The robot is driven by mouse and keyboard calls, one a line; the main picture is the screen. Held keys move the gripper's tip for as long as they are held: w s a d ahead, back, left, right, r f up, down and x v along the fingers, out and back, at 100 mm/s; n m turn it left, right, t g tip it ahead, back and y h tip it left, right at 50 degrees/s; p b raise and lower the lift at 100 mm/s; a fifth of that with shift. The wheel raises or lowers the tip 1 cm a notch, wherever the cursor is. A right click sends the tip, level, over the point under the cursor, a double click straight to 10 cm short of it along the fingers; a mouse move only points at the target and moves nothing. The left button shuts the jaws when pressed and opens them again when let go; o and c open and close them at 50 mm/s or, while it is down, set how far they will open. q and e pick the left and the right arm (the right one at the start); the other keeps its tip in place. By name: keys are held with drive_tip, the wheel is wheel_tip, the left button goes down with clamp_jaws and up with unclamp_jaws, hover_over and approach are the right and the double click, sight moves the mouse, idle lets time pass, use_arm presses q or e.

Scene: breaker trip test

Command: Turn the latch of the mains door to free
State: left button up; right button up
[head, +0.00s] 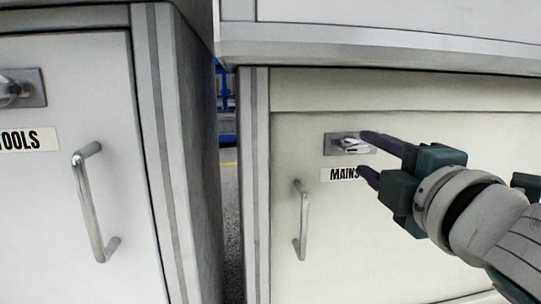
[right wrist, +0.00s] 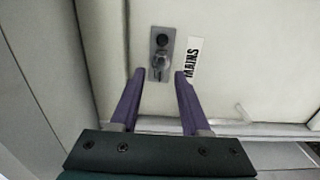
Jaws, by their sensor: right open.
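The mains door (head: 400,215) is a pale cabinet door with a label reading MAINS (head: 342,174). Above the label is a grey plate with a silver latch (head: 352,146). In the right wrist view the latch (right wrist: 160,62) lies ahead of and between the fingertips, with a dark round spot on the plate beside it. My right gripper (head: 364,153) is open and empty, its purple fingers pointing at the latch from the right. In the head view the upper fingertip overlaps the plate's right end; I cannot tell if it touches. My left gripper is not in view.
The mains door has a silver bar handle (head: 300,220) at its left. A separate cabinet at the left has a TOOLS label (head: 28,139), its own latch and a bar handle (head: 92,200). A narrow gap separates the cabinets. A ledge (head: 390,50) overhangs the mains door.

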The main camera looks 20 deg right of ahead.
sight(349, 145)
drive_tip(key=shift+b+x, duration=0.35)
drive_tip(key=shift+x, duration=1.05)
clamp_jaws()
